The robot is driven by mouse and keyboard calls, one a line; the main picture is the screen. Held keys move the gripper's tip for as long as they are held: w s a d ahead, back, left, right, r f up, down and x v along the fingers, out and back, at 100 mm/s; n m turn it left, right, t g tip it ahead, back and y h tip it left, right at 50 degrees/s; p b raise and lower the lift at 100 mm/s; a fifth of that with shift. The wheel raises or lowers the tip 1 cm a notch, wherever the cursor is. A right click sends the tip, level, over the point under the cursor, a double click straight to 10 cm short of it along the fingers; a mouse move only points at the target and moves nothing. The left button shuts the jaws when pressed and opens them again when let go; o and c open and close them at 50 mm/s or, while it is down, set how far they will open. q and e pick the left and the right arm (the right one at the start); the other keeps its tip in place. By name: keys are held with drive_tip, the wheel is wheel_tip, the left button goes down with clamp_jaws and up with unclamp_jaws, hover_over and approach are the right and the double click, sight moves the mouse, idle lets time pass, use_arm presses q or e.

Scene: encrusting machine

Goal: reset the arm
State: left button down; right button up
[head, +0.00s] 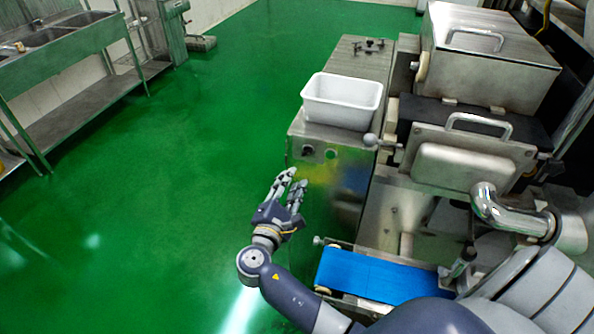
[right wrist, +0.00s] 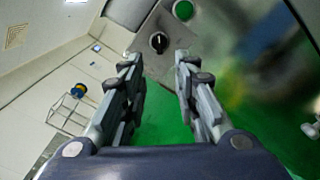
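My right gripper (head: 296,180) is open and empty in the head view, in the air in front of the steel cabinet of the encrusting machine (head: 348,180). In the right wrist view its two fingers (right wrist: 157,60) stand apart with nothing between them. A black rotary knob (right wrist: 158,42) and a green button (right wrist: 183,10) on a steel panel show beyond the fingertips. The knob also shows on the cabinet front in the head view (head: 307,150). The fingers appear apart from the panel. My left gripper is not in view.
A white bin (head: 341,100) sits on the cabinet. A blue conveyor belt (head: 375,277) lies below right of the gripper. Steel hopper housings (head: 484,60) and a curved pipe (head: 505,212) stand at right. A steel sink table (head: 70,40) is far left. Green floor between is clear.

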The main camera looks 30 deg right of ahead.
drive_tip(key=shift+s+a, duration=0.45)
drive_tip(key=shift+a, duration=0.1)
